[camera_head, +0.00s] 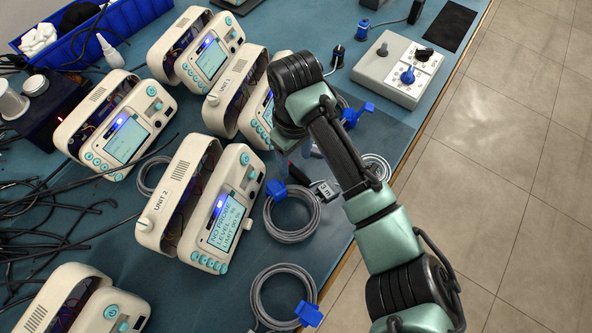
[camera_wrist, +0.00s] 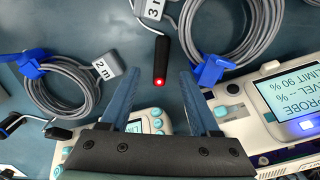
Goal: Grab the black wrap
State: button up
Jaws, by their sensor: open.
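In the wrist view, my gripper (camera_wrist: 158,76) is open, with nothing held between its two blue fingers. A short black rod (camera_wrist: 160,58) with a glowing red tip points down into the gap between the fingertips; I cannot tell its height relative to them. Its upper end lies near a white tag marked 3 m (camera_wrist: 155,9). A black handle-like piece (camera_wrist: 12,124) shows at the left edge. I cannot tell which black piece is the wrap. The cable coils beside the gripper carry blue wraps (camera_wrist: 25,65).
Beige monitor units (camera_head: 205,205) stand left of my arm. Grey cable coils (camera_head: 290,235) lie on the blue bench right of them. A grey control box (camera_head: 398,68) and a flat black pad (camera_head: 450,25) lie at the back right. Loose black cables cover the left.

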aim_at(294, 170)
notch_tip(294, 170, down, 4)
jog(key=shift+a+r, duration=0.1)
jog(key=shift+r, duration=0.1)
grip_shut()
